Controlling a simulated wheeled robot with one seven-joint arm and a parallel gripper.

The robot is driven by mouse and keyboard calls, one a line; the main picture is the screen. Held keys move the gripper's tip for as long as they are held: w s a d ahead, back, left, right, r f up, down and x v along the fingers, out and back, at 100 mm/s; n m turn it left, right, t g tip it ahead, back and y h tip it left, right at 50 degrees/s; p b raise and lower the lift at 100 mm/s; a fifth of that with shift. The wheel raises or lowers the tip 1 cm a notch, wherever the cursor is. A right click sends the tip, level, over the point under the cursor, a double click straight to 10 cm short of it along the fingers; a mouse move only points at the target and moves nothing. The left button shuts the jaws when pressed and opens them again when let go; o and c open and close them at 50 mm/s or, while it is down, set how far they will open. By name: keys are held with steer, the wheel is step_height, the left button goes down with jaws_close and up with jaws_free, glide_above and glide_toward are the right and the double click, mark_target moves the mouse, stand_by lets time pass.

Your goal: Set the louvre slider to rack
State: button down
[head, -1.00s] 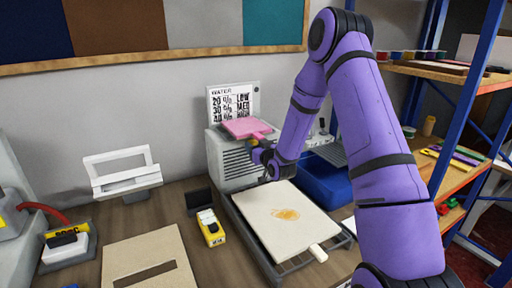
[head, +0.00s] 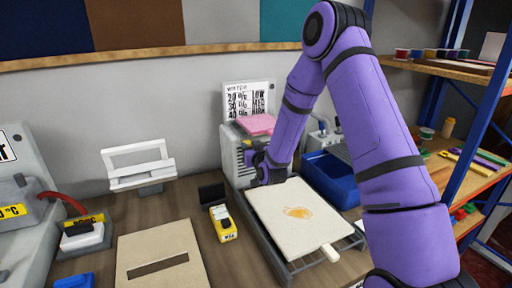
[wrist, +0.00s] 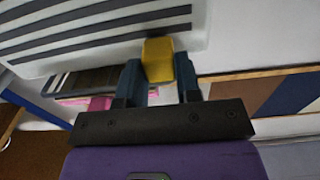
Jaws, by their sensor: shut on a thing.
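The louvre slider (wrist: 158,60) shows in the wrist view as a yellow block between my gripper's two dark blue fingers. My gripper (wrist: 160,78) is shut on it. Dark louvre slots (wrist: 90,30) run across the pale face just beyond the fingers. In the head view, my gripper (head: 250,157) is at the front of the grey louvred unit (head: 235,150), just above the far left end of the board. My arm and gripper hide much of the unit's front there, and the slider cannot be made out. No slider marking for rack is readable.
A cream board (head: 285,210) with an orange stain lies on a dark wire rack (head: 310,262) right below my gripper. A pink pad (head: 257,124) sits on the unit. A blue tray (head: 330,178) stands to the right. A yellow device (head: 223,225) is at the left.

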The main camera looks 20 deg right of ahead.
steer(key=shift+a, duration=0.2)
steer(key=c, duration=0.8)
jaws_free()
steer(key=shift+a, duration=0.1)
steer(key=s, duration=1.1)
steer(key=shift+w+r, duration=0.1)
